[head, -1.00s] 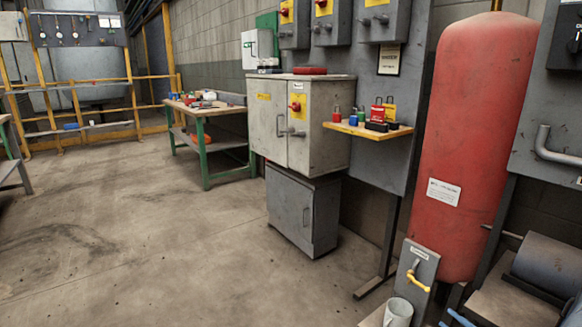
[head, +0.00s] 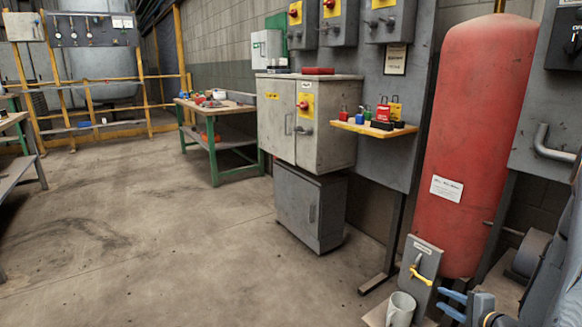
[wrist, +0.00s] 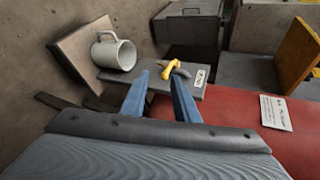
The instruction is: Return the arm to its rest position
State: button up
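My gripper (head: 442,301) is at the lower right of the head view, with its two blue fingers pointing left. The fingers are apart and nothing shows between them. It is just right of a grey plate (head: 430,258) with a yellow-handled valve lever (head: 419,276). In the wrist view, the open gripper (wrist: 160,74) shows with the yellow handle (wrist: 171,69) beyond its fingertips. Whether they touch cannot be told, though the head view shows a gap. Part of my dark arm fills the right edge of the head view.
A grey-white mug (head: 400,309) stands on a low board beside the valve plate. A tall red tank (head: 470,150) rises behind. A grey cabinet (head: 310,210) and a yellow shelf with padlocks (head: 372,129) stand left of it. The concrete floor (head: 150,240) is open.

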jog(key=w+a+r+n+g+h, duration=0.1)
jog(key=w+a+r+n+g, duration=0.1)
jog(key=w+a+r+n, duration=0.3)
jog(key=s+a+r+n+g+h, duration=0.1)
jog(key=a+r+n+g, duration=0.15)
jog(key=a+r, duration=0.45)
jog(key=s+a+r+n+g+h, duration=0.1)
jog(key=s+a+r+n+g, duration=0.15)
jog(key=a+r, duration=0.45)
jog(key=s+a+r+n+g+y, duration=0.1)
jog(key=s+a+r+n+g, duration=0.35)
jog(key=s+a, duration=0.8)
jog(key=s+a+r+n+g+y, duration=0.1)
jog(key=s+a+r+n, duration=0.75)
jog(key=s, duration=0.75)
jog(key=d+r+m+h+p, duration=0.1)
jog(key=d+r+m+p, duration=0.4)
jog(key=p, duration=1.4)
jog(key=shift+d+r+p, duration=0.4)
jog(key=shift+d+r, duration=1.4)
jog(key=shift+r, duration=0.4)
